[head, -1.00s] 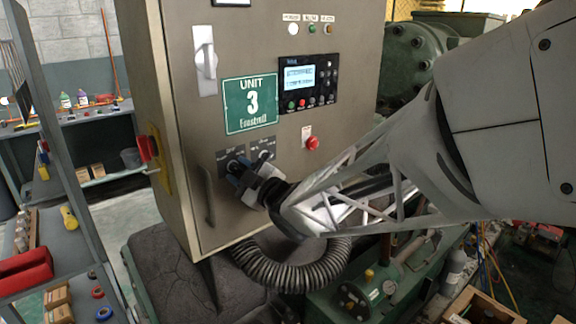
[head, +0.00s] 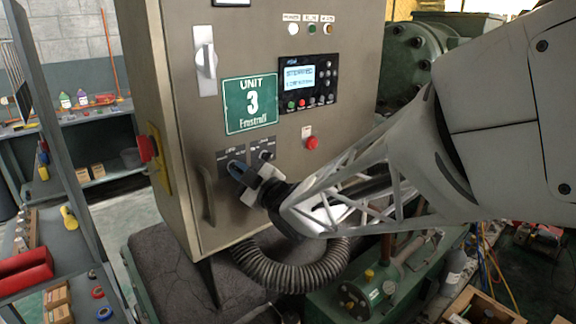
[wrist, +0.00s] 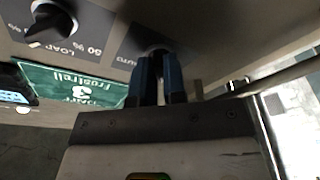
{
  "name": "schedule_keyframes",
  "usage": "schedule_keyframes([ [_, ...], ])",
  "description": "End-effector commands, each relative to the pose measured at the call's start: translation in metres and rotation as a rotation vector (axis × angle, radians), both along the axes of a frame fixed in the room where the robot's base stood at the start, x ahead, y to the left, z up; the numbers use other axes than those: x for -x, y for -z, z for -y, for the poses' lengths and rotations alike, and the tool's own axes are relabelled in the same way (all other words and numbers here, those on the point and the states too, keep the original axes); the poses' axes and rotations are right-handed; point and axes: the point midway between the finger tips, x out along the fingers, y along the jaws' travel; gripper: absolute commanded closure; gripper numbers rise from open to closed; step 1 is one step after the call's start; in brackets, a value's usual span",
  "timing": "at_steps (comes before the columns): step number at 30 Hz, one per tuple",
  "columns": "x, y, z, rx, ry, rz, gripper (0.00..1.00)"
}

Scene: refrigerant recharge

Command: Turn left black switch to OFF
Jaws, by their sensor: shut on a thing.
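The left black switch (head: 232,163) sits on a dark label plate low on the cabinet door. My gripper (head: 239,172) is at this switch, its blue fingers shut on the knob. In the wrist view the fingers (wrist: 158,68) point at the door, close together, and hide most of the left knob (wrist: 155,48). Its exact angle and its OFF mark cannot be read. The right black switch (head: 266,155) is beside it and free; in the wrist view it shows as a black knob (wrist: 52,22) on a plate marked LOAD and 50 %.
The grey cabinet (head: 220,110) carries a green UNIT 3 sign (head: 250,104), a display panel (head: 308,82) and a red button (head: 312,143). A door handle (head: 207,195) stands left of my gripper. A ribbed hose (head: 290,275) curves below it.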

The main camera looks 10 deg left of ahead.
Motion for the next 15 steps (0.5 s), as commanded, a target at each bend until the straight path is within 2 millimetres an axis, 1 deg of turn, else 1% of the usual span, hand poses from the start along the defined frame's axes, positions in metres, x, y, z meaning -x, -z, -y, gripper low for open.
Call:
schedule_keyframes([
  [9, 0.0008, 0.0009, -0.0008, -0.152, -0.001, -0.153, 1.0],
  [15, 0.0007, 0.001, -0.0006, -0.17, 0.001, -0.172, 1.0],
])
